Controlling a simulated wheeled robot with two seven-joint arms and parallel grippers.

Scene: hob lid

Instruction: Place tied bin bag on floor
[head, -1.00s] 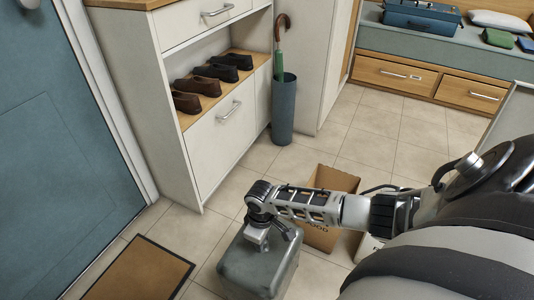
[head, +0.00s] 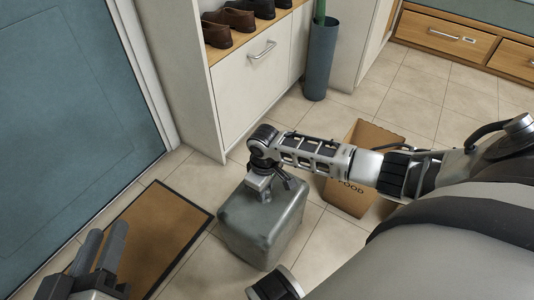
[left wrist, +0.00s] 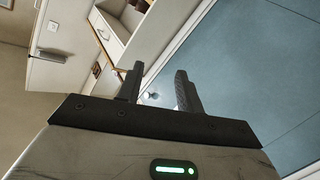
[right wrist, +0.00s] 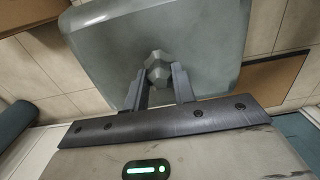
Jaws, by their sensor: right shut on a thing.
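The tied bin bag (head: 258,235) is a grey-green, boxy bundle low over the tiled floor, right of the doormat. I cannot tell whether its underside touches the floor. My right gripper (head: 264,190) is above it, shut on its knot (right wrist: 158,68). In the right wrist view the bag (right wrist: 205,45) lies just beyond the fingertips. My left gripper (head: 103,243) is at the lower left over the doormat, open and empty. In the left wrist view its fingers (left wrist: 160,88) are apart with nothing between them.
A brown doormat (head: 158,225) lies by the blue door (head: 60,110). A white shoe cabinet (head: 250,85) and an umbrella stand (head: 320,60) are behind the bag. A brown carton (head: 350,198) stands to its right. Bare tiles (head: 330,240) show between.

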